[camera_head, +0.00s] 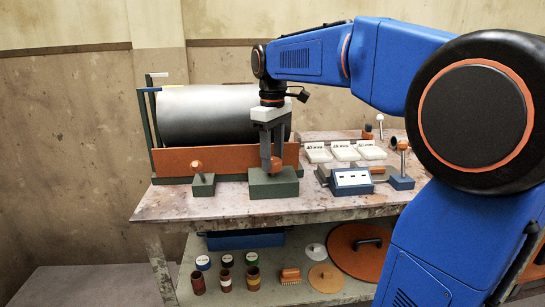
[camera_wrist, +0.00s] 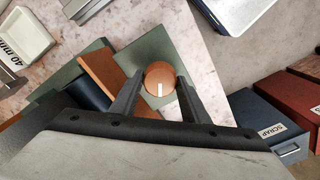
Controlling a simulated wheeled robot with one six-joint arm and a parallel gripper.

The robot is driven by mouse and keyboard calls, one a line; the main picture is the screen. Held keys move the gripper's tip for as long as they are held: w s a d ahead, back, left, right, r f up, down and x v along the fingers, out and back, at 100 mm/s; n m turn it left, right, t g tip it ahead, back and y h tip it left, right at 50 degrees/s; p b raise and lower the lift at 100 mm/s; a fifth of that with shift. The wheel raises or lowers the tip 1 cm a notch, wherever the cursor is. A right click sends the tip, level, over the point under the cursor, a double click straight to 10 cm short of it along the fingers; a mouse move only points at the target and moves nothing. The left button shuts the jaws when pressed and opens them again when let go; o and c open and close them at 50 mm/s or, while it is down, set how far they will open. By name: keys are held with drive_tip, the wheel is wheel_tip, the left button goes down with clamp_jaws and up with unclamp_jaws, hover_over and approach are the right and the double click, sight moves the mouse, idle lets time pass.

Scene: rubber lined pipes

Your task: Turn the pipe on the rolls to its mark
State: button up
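The large grey pipe (camera_head: 205,115) lies level behind a long orange-brown board (camera_head: 220,160) at the back of the bench. A small yellow piece (camera_head: 174,87) shows at the pipe's upper left; I cannot tell whether it is the mark. My gripper (camera_head: 272,160) points down at an orange knob (camera_wrist: 160,76) on a green box (camera_head: 273,187) in front of the pipe. In the wrist view its fingers (camera_wrist: 161,82) stand on both sides of the knob, very close to it. I cannot tell whether they press it. The knob bears a white line. The rolls are hidden.
A smaller green box with an orange-topped lever (camera_head: 197,178) stands to the left. A two-display box (camera_head: 351,180), white labelled trays (camera_head: 343,151) and another knobbed stand (camera_head: 402,165) are to the right. Scrap bins (camera_wrist: 270,125) show in the wrist view. The bench's front left is clear.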

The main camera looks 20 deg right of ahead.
drive_tip(key=shift+m, duration=0.4)
drive_tip(key=m, duration=0.6)
drive_tip(key=shift+m, duration=0.3)
drive_tip(key=m, duration=0.6)
drive_tip(key=shift+m, duration=0.3)
drive_tip(key=o, duration=1.1)
drive_tip(key=shift+c, duration=0.2)
drive_tip(key=shift+r, duration=0.15)
